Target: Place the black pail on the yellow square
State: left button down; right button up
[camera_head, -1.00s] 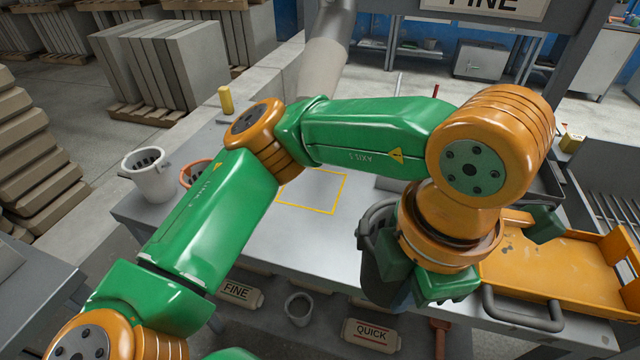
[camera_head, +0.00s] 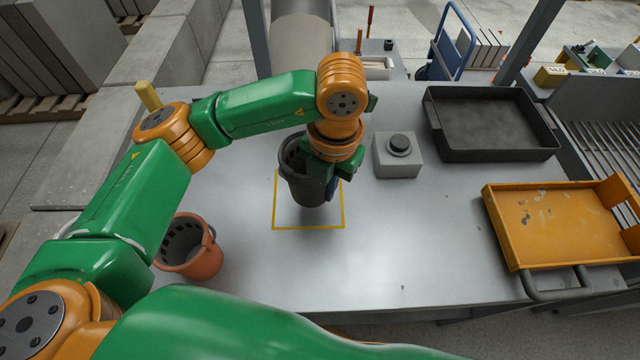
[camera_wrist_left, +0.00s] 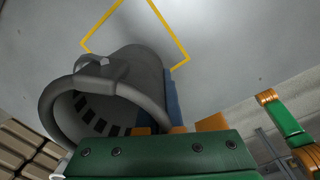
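The black pail (camera_head: 300,182) is in my left gripper (camera_head: 332,178), which grips it at its right side near the rim. The pail is over the yellow square (camera_head: 274,215) outlined on the grey table, and seems a little above the surface with a shadow below it. In the left wrist view the pail (camera_wrist_left: 147,75) is tilted in the picture with its open mouth and handle toward the camera, and part of the yellow outline (camera_wrist_left: 103,22) shows beyond it. The gripper covers part of the pail in the head view. My right gripper is not in view.
An orange pail (camera_head: 205,262) stands on the table at the left. A grey box with a black knob (camera_head: 398,160) is close right of the square. A black tray (camera_head: 490,150) and an orange tray (camera_head: 545,225) are farther right. The table in front of the square is clear.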

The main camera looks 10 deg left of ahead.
aim_at(322, 194)
pick_arm(q)
jog(key=shift+w+a+f, duration=0.35)
jog(key=shift+w+f, duration=0.05)
jog(key=shift+f, duration=0.15)
jog(key=shift+w+a+f, duration=0.35)
jog(key=shift+w+f, duration=0.05)
jog(key=shift+f, duration=0.1)
notch_tip(322, 194, down, 3)
jog(key=shift+d+r+p, duration=0.1)
jog(key=shift+r+p, duration=0.05)
jog(key=shift+p, duration=0.95)
jog(key=shift+f, duration=0.25)
jog(key=shift+f+b, duration=0.25)
jog(key=shift+b, duration=0.05)
jog(key=c, duration=1.1)
grip_release()
jog(key=shift+r, duration=0.1)
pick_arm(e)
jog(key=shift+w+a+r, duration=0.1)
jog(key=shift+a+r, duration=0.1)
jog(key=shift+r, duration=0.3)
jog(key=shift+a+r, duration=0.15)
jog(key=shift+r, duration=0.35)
